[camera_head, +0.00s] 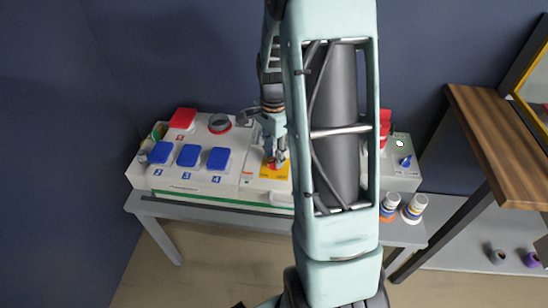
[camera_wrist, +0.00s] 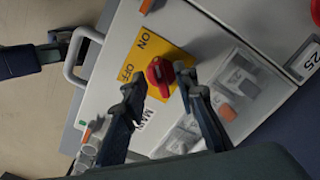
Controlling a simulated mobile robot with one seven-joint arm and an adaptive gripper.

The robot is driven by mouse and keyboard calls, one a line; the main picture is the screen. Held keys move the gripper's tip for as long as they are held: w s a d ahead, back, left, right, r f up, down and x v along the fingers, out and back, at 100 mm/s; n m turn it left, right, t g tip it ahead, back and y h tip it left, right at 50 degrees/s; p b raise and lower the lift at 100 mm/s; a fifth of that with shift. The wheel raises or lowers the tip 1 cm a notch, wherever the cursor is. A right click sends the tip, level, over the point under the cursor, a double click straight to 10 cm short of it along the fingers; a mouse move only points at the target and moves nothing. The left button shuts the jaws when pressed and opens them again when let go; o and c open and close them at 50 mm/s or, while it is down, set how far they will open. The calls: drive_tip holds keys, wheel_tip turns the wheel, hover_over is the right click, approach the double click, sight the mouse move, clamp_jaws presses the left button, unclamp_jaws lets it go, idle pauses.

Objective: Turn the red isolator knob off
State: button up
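The red isolator knob (camera_wrist: 159,74) sits on a yellow plate (camera_wrist: 148,50) marked ON and OFF, with a MAIN label beside it. The knob's handle points between the two words' sides; I cannot tell its exact setting. My gripper (camera_wrist: 160,84) is open, its two dark fingers on either side of the knob, with a small gap showing. In the head view my gripper (camera_head: 274,157) is low over the yellow plate (camera_head: 267,173) on the white box, and mostly hides the knob.
Blue socket covers (camera_head: 188,155) numbered 2, 3 and 4 and a red cover (camera_head: 183,118) stand to the left on the box. A grey box with a blue knob (camera_head: 405,161) is at the right. A metal handle (camera_wrist: 77,58) and a breaker window (camera_wrist: 238,77) flank the knob.

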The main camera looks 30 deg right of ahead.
drive_tip(key=shift+f, duration=0.3)
clamp_jaws()
